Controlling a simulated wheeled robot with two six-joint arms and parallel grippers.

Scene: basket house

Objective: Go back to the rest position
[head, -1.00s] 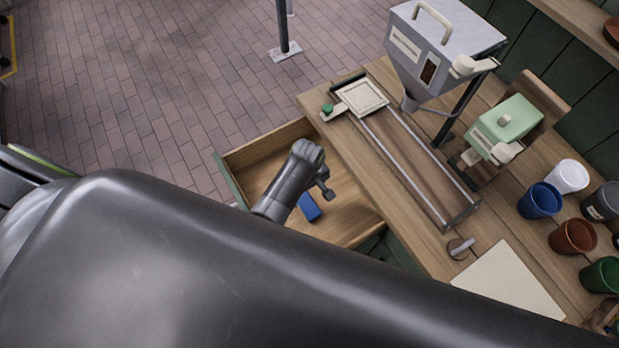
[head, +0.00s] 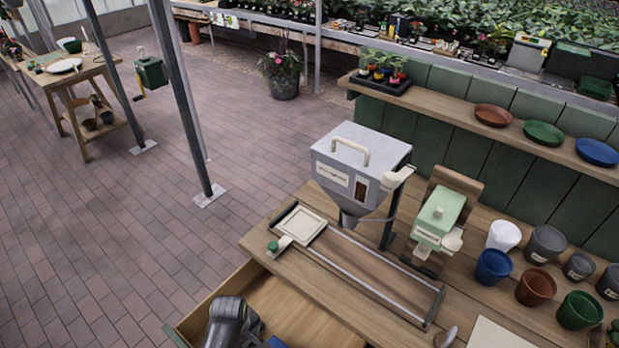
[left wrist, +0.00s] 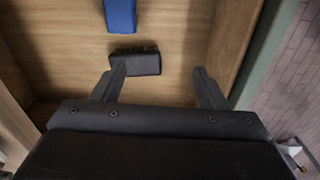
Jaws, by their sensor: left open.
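My left gripper (left wrist: 155,90) is open above the inside of a wooden drawer, with its two dark fingers apart. A small black block-like object (left wrist: 134,62) lies on the drawer floor between and beyond the fingertips; I cannot tell what it is. A blue object (left wrist: 120,14) lies farther along the drawer floor, apart from the gripper. In the head view, part of my left arm shows over the open drawer (head: 205,298) at the bottom, and the blue object (head: 277,342) is cut off by the frame edge. The left gripper's fingers are not visible there. My right gripper is not in view.
The wooden workbench (head: 385,322) carries a grey hopper (head: 345,165), a green-topped device (head: 438,215) and several pots, including a blue pot (head: 493,267). A metal post (head: 185,110) stands on the brick floor. Open floor (head: 90,230) lies to the left.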

